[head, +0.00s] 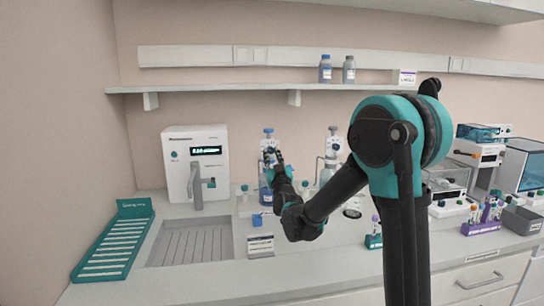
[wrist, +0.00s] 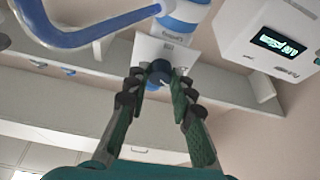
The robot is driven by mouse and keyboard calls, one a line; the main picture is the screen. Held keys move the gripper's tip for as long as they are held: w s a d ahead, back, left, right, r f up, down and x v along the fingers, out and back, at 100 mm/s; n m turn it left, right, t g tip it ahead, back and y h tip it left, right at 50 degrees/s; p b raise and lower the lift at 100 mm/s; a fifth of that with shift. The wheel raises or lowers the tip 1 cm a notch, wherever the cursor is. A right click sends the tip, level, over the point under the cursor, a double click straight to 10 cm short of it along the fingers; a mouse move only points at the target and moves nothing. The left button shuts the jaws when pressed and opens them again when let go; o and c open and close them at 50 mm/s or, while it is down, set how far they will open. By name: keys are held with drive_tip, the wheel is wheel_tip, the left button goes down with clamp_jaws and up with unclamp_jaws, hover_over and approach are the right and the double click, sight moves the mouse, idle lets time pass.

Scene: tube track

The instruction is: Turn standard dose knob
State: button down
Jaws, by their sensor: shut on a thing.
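The left dispenser bottle stands on the counter, with a blue top (head: 268,131) and a white head. Its white head also shows in the wrist view (wrist: 150,48), with small print on it and a blue collar (wrist: 185,14). A dark blue round knob (wrist: 158,72) sits at this head. My gripper (wrist: 158,80) is shut on the knob, with one fingertip on either side. In the head view, my gripper (head: 274,153) is in front of the dispenser's upper part and hides some of it.
A second dispenser (head: 333,140) stands to the right. A white machine with a lit display (head: 206,150) is at the left, beside a sink (head: 190,243) and a teal rack (head: 115,240). A shelf (head: 230,88) runs above.

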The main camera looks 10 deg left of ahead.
drive_tip(key=shift+m, duration=0.4)
drive_tip(key=m+h, duration=0.1)
drive_tip(key=m, duration=0.1)
drive_tip(key=m+h, duration=0.1)
drive_tip(key=m, duration=0.1)
drive_tip(key=shift+a+t+h, duration=0.2)
drive_tip(key=shift+t+h, duration=0.1)
drive_tip(key=shift+h, duration=0.1)
drive_tip(key=shift+a+m+h, duration=0.1)
drive_tip(key=shift+m+h, duration=0.65)
drive_tip(key=shift+m, duration=0.85)
drive_tip(key=shift+m+h, duration=0.75)
drive_tip(key=shift+m, duration=0.85)
drive_tip(key=shift+r, duration=0.1)
drive_tip(key=c, duration=1.3)
unclamp_jaws()
drive_tip(key=shift+s, duration=0.1)
drive_tip(key=v, duration=1.2)
drive_tip(key=shift+r, duration=0.15)
